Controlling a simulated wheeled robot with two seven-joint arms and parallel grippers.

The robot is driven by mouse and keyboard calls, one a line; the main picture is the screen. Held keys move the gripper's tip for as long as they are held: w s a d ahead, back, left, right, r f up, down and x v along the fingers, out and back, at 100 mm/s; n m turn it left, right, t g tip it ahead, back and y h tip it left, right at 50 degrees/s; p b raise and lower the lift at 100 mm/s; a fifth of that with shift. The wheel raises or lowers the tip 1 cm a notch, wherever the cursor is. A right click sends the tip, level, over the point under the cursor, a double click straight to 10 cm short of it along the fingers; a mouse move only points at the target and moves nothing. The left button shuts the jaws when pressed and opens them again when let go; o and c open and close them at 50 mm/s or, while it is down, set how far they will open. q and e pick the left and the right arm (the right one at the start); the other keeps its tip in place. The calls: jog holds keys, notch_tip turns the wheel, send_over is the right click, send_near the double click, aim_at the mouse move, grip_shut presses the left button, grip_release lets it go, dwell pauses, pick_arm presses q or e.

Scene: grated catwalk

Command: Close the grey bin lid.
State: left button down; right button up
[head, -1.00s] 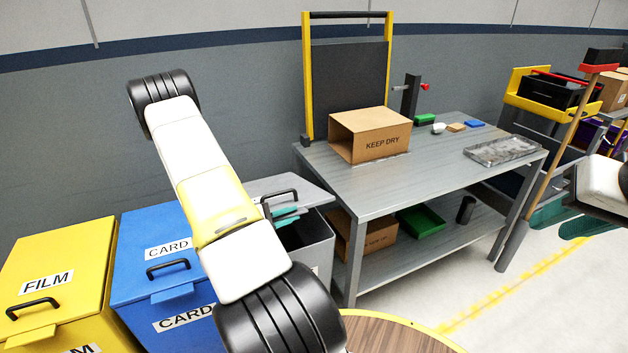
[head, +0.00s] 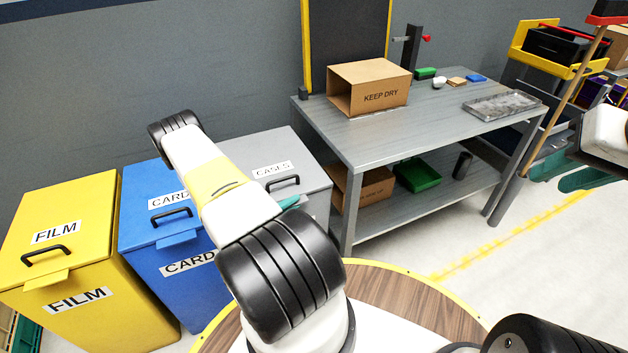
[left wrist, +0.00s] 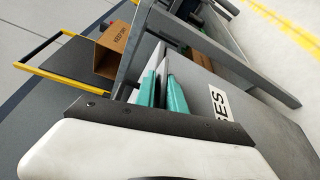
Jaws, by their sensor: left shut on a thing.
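The grey bin (head: 317,207) stands beside the blue bin. Its lid (head: 240,152), labelled CASES, lies flat over the top, with a black handle (head: 283,185) near the front. My left gripper (head: 290,203) is at the lid's front edge, just in front of the handle, partly hidden by my arm. Its teal fingers show close together in the left wrist view (left wrist: 164,86), beside the bin front (left wrist: 262,112). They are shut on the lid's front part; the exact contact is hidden. My right gripper (head: 546,180) is far right, fingers apart and empty.
A blue bin (head: 140,195) and a yellow FILM bin (head: 90,225) stand to the left. A grey workbench (head: 355,140) with a KEEP DRY box (head: 372,86) stands close on the right. Clear floor (head: 400,235) lies in front of the bench.

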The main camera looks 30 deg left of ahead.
pick_arm(q)
jog(key=shift+a+f, duration=0.15)
jog(key=shift+f, duration=0.4)
jog(key=c, duration=1.6)
grip_release()
jog(key=shift+o, duration=0.2)
jog(key=shift+r, duration=0.1)
jog(key=shift+w+a+r, duration=0.1)
jog(key=v, duration=0.7)
jog(key=shift+s, duration=0.5)
